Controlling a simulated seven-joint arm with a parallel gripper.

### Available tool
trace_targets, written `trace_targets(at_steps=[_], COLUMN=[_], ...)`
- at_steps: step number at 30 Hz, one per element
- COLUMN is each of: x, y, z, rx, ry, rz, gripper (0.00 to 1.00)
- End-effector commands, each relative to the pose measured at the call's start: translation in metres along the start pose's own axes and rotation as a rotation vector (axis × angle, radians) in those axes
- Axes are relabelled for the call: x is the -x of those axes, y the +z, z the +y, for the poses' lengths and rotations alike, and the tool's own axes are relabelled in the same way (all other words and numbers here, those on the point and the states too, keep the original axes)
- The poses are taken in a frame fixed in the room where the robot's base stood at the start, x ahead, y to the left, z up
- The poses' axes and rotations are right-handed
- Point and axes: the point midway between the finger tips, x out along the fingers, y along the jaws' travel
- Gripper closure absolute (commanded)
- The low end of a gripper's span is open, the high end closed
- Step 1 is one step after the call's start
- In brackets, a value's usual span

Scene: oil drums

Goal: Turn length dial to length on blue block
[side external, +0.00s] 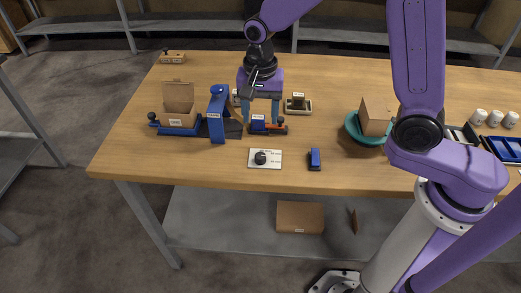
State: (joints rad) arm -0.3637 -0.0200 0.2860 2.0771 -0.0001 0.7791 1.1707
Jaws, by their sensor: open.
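The length dial is a black knob (260,157) on a white plate (274,163) with small print, near the table's front edge. The print and the knob's setting are too small to read. A small blue block (315,157) with a dark lower end stands right of the plate. Another blue piece with a white label (258,123) sits behind the plate, beside an orange and dark part. My gripper (261,119) is open, pointing down, with its blue fingers either side of this labelled piece; I cannot tell whether they touch it.
A tall blue stand (217,115) is close left of my gripper, with an open cardboard box (178,108) beyond it. A small tray (298,106) lies behind right. A teal dish (361,133) holds a brown box. White cups (495,118) stand far right. The front-left tabletop is clear.

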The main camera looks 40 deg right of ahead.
Motion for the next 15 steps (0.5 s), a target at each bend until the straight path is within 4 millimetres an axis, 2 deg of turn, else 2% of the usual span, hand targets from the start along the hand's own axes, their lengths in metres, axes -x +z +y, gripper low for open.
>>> trace_targets(at_steps=[3,15], x=[-0.024,-0.094], y=[0.001,0.000], z=[0.001,0.001], rx=[0.000,0.001], ry=[0.006,0.004], rz=[-0.002,-0.002], gripper=[0.42,0.42])
